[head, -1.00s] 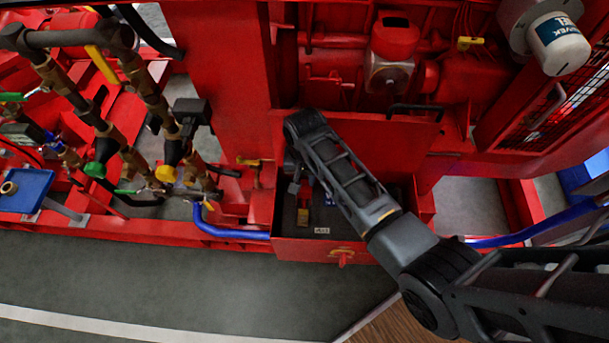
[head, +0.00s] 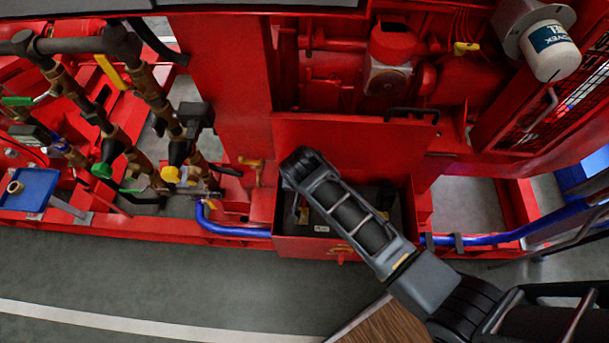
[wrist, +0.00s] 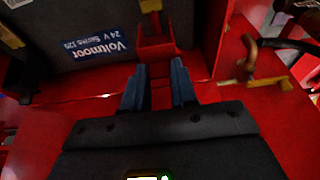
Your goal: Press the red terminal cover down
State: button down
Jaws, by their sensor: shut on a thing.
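In the wrist view a dark battery (wrist: 85,35) with a blue and white Voltmoor 24 V label lies beyond my gripper. A red piece that looks like the terminal cover (wrist: 155,52) stands at the battery's right part, below a dark strip. My gripper (wrist: 158,85) has its two blue-grey fingers on either side of red material in line with this piece, shut on it. How far the cover is tilted I cannot tell. In the head view my forearm hides the gripper and most of the battery inside the red box.
The red battery box (head: 300,246) has its lid (head: 355,130) raised behind my arm. In the wrist view a brass-coloured valve (wrist: 255,85) is to the right of the fingers. Pipes and valves (head: 110,150) fill the left. Grey floor (head: 150,280) in front is clear.

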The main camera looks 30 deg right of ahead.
jog(key=s+a+t+h+b, duration=0.1)
jog(key=t+b, duration=0.1)
jog(key=s+a+f+t+h+b, duration=0.1)
jog(key=s+t+h+b, duration=0.1)
jog(key=b, duration=0.1)
jog(key=s+a+f+t+h+b, duration=0.1)
jog(key=s+t+b, duration=0.1)
jog(key=b, duration=0.1)
jog(key=shift+s+a, duration=0.1)
jog(key=shift+a, duration=0.3)
jog(key=shift+s+a+f+b, duration=0.55)
jog(key=shift+s+b, duration=0.25)
jog(key=shift+b, duration=0.45)
jog(key=shift+s+a+f+b, duration=0.5)
jog(key=shift+s+f+b, duration=0.2)
jog(key=shift+f+b, duration=0.25)
jog(key=c, duration=0.9)
grip_release()
jog(key=shift+r, duration=0.15)
jog(key=shift+p+v, duration=0.55)
jog(key=shift+v, duration=3.3)
